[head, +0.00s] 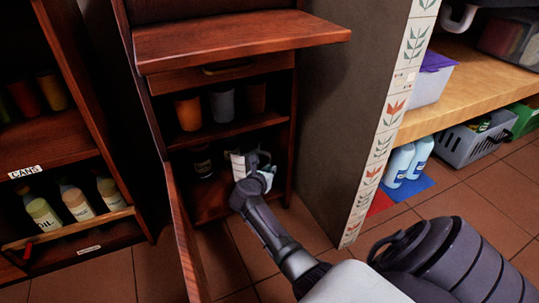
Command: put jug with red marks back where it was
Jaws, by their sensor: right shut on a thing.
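A whitish jug (237,163), small and partly covered in this view, is in the lower compartment of the open dark wood cabinet (217,137). Red marks on it cannot be made out. My right gripper (259,163) reaches into that compartment from the lower right and is shut on the jug. The gripper hides part of the jug, so I cannot tell whether it touches the shelf floor. My left gripper is out of view.
A dark jar (202,163) stands left of the jug. Several cups (222,104) fill the shelf above. The open cabinet door (186,235) hangs at the left. A grey wall (345,110) stands close on the right. Tiled floor (225,255) lies in front.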

